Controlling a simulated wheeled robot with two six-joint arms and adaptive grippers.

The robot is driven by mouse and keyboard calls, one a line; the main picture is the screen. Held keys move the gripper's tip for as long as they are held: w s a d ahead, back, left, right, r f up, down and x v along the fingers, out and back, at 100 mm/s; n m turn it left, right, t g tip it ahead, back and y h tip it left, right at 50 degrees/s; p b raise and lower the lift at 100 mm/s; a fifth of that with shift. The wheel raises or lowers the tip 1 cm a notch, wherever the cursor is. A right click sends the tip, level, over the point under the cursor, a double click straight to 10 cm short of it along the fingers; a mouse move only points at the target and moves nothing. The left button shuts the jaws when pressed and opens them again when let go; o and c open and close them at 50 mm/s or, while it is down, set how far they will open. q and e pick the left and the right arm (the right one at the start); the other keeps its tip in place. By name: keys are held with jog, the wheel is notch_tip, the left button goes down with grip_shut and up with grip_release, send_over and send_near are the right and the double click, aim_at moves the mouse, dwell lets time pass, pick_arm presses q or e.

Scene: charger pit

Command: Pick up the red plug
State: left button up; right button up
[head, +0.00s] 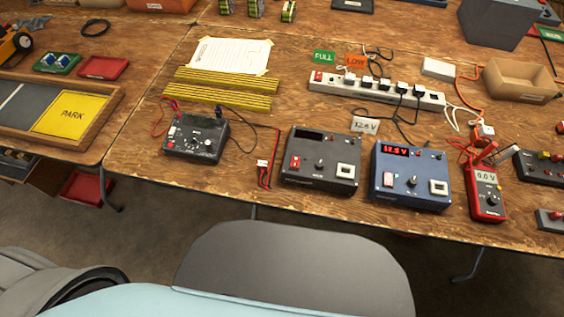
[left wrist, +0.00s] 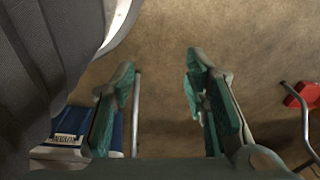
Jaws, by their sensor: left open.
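Another red lead end (head: 174,105) shows at the top of the dark charger box (head: 195,138). My left gripper (left wrist: 160,68) shows in the left wrist view, open and empty, with its teal fingers over bare floor and away from the tabletop things. Neither gripper shows in the head view.
The wooden bench (head: 225,181) carries a grey charger (head: 318,181), a blue charger (head: 405,204) reading 12.6 V, a red multimeter (head: 487,203) and a white power strip (head: 350,93). Yellow strips (head: 222,87) lie behind. A tray (head: 45,135) marked PARK sits left. Loose cables cross the right side.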

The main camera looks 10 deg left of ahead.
pick_arm(q)
jog(key=w+d+r+n+p, duration=0.2)
jog(key=w+r+p, duration=0.2)
jog(key=w+r, duration=1.05)
notch_tip(320, 180, up, 21)
jog(key=n+p, duration=0.3)
jog(key=n, duration=0.7)
send_over(267, 164)
jog(key=s+a, duration=0.5)
jog(key=a, duration=0.1)
jog(key=shift+d+h, duration=0.1)
jog(key=shift+h, duration=0.3)
jog(key=w+d+r+n+g, duration=0.1)
jog(key=w+d+r+n, duration=0.4)
jog(key=r, duration=0.3)
jog(key=f+b, duration=0.1)
jog(key=f, duration=0.3)
jog(key=f+b, duration=0.1)
jog(key=f, duration=0.4)
jog(key=d+f+b, duration=0.1)
jog(key=f, duration=0.4)
jog(key=shift+f+b, duration=0.15)
jog(key=shift+b, duration=0.15)
jog(key=shift+c, duration=0.4)
grip_shut()
